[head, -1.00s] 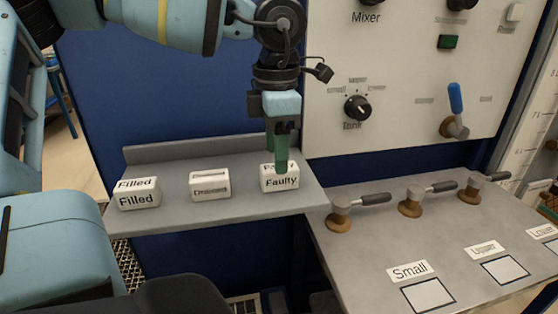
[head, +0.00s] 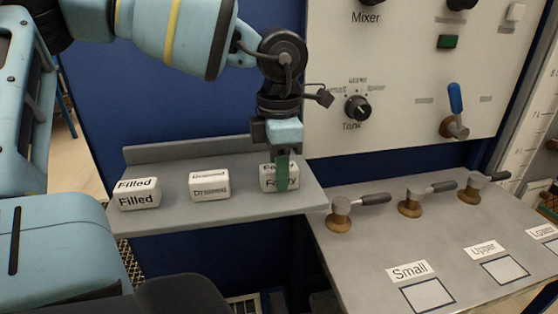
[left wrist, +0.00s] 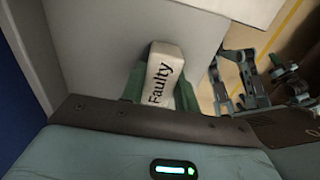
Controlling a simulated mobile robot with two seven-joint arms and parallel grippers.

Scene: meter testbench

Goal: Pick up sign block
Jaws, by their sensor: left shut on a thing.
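Three white sign blocks stand in a row on a grey shelf (head: 170,217). The left one reads "Filled" (head: 138,194) and the middle one reads "Drained" (head: 209,186). The right one is the "Faulty" block (head: 267,179), at the shelf's right end. My left gripper (head: 282,174) points down over the Faulty block, its green fingers shut on it and covering part of its lettering. In the left wrist view, the Faulty block (left wrist: 165,72) sits between the green fingers. The block appears to rest on the shelf. My right gripper is not in view.
A control panel (head: 390,70) with knobs and a blue-handled lever (head: 455,100) rises behind, right of my left gripper. A lower grey bench (head: 365,240) at right carries three valve levers and labels such as "Small" (head: 409,271). The shelf has a raised back edge.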

